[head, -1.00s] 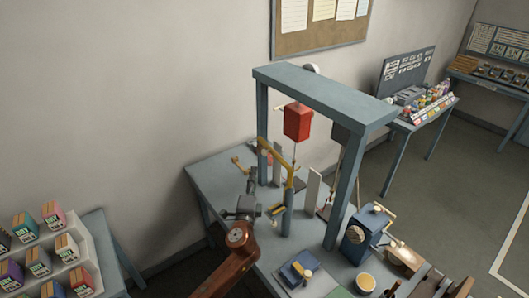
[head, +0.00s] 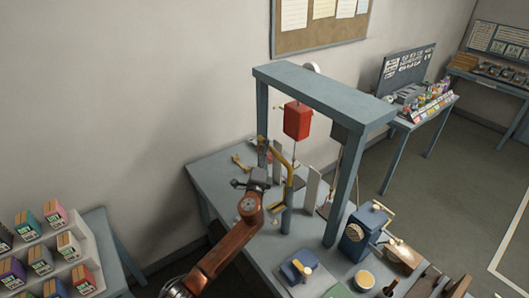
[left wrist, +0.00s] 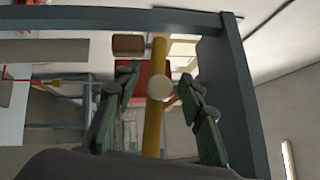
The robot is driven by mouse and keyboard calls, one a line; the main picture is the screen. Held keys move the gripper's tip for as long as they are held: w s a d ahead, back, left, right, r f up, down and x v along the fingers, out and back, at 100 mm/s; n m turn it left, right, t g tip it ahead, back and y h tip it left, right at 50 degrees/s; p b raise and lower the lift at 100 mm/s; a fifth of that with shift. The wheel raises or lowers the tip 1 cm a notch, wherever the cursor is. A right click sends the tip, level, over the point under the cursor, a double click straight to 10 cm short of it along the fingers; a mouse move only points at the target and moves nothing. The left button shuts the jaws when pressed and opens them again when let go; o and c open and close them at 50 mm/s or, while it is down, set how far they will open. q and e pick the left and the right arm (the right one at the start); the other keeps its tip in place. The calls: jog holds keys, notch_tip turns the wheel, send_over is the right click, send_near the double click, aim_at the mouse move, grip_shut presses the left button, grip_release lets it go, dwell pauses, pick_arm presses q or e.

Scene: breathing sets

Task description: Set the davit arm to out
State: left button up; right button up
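The davit arm (head: 279,157) is a yellow bent bar on top of a blue-grey post (head: 286,218), at the left side of the blue-grey frame. My left gripper (head: 261,170) is at its left side, close to the bar. In the left wrist view, the two green-padded fingers of the gripper (left wrist: 158,84) stand apart. The yellow bar (left wrist: 154,125) and its pale round knob (left wrist: 160,88) appear between them, with gaps on both sides. I cannot tell how deep the bar lies between the fingers. My right gripper is not in view.
A red block (head: 297,121) hangs under the tall frame (head: 320,90) just behind the davit arm. A blue box with a crank (head: 357,238) stands to the right. A shelf of coloured boxes (head: 85,250) is at the left. The table's left part (head: 212,180) is mostly clear.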

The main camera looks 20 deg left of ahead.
pick_arm(q)
grip_shut()
dwell(0.3)
